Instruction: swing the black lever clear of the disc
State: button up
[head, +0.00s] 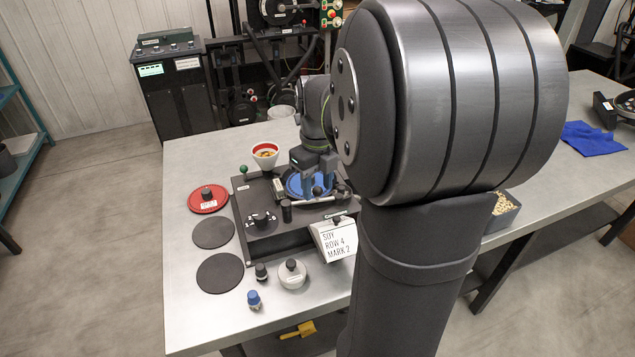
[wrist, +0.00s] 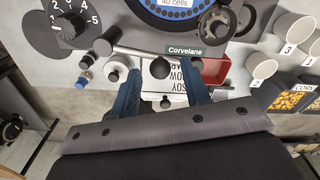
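The blue disc (head: 296,184) lies on the black seed meter (head: 250,203); its edge, marked "40 cells", shows in the wrist view (wrist: 178,12). My gripper (head: 318,188) points down over the disc's near side. Its two blue fingers stand well apart in the wrist view (wrist: 161,70), with a dark ball knob (wrist: 165,102) seen between them; I cannot tell whether they touch it. A grey rod (wrist: 150,54) runs beside the disc to a black knob (wrist: 102,48). A dark ring-shaped part (wrist: 213,24) overlaps the disc's edge. Which part is the black lever is unclear.
A dial (wrist: 70,25) sits on the meter. A tilted card (head: 338,242) stands in front. My arm hides the right side.

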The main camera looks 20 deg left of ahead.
aim_at(317, 188)
notch_tip(317, 188, up, 18)
jog(key=shift+f, duration=0.25)
dwell(0.3)
jog(key=shift+f, duration=0.1)
dwell(0.3)
notch_tip(317, 188, down, 17)
jog(key=shift+f, duration=0.15)
dwell(0.5)
